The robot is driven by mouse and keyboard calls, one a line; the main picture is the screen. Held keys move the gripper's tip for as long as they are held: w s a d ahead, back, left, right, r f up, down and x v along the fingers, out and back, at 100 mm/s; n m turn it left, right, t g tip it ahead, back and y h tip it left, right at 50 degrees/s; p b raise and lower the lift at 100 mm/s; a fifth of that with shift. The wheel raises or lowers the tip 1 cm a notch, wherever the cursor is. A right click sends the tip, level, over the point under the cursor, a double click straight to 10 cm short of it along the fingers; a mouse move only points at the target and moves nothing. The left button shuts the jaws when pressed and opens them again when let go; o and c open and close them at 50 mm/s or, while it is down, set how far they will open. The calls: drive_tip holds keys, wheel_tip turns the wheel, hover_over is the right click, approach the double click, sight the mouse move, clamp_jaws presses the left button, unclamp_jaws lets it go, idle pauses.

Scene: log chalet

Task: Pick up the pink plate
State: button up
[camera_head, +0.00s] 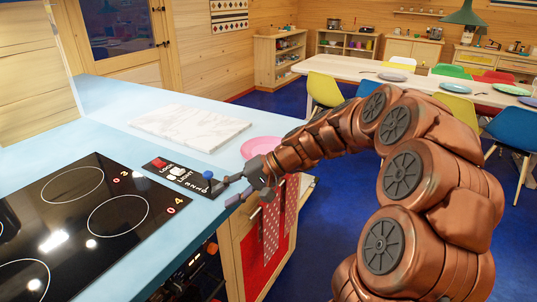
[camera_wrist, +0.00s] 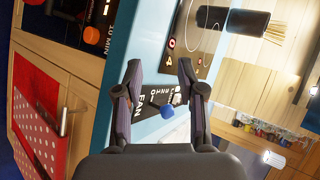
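The pink plate (camera_head: 260,147) lies on the light blue counter (camera_head: 105,98) near its right edge, in the head view. My arm and gripper partly cover its right and front side. My gripper (camera_head: 229,190) is in front of the plate, beside the blue knob at the counter's edge, apart from the plate. In the wrist view my gripper (camera_wrist: 160,70) is open, its two fingers spread with nothing held between them. The plate does not show in the wrist view.
A white marble board (camera_head: 190,129) lies left of the plate. A black control panel (camera_head: 181,177) with a blue knob (camera_head: 208,175) and a black cooktop (camera_head: 75,215) are at the front. Red dotted towels (camera_head: 271,232) hang below the counter. A dining table (camera_head: 345,70) stands behind.

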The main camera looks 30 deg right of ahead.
drive_tip(key=w+d+f+m+t+h, duration=0.1)
drive_tip(key=w+d+f+m+t, duration=0.15)
drive_tip(key=d, duration=0.75)
drive_tip(key=w+d+f+m+t+h+b, duration=0.1)
drive_tip(key=w+d+m+t, duration=0.25)
drive_tip(key=d, duration=0.75)
drive_tip(key=w+d+f+m+t+h, duration=0.1)
drive_tip(key=w+d+f+m+t, duration=0.15)
drive_tip(key=d, duration=0.75)
drive_tip(key=shift+n+t, duration=0.45)
drive_tip(key=shift+r+p+x, duration=0.2)
drive_tip(key=shift+p+x, duration=0.1)
drive_tip(key=shift+x, duration=1.75)
drive_tip(key=shift+r+p+x, duration=0.25)
drive_tip(key=shift+x, duration=1.75)
drive_tip(key=shift+w+d, duration=0.1)
drive_tip(key=shift+w, duration=0.1)
clamp_jaws()
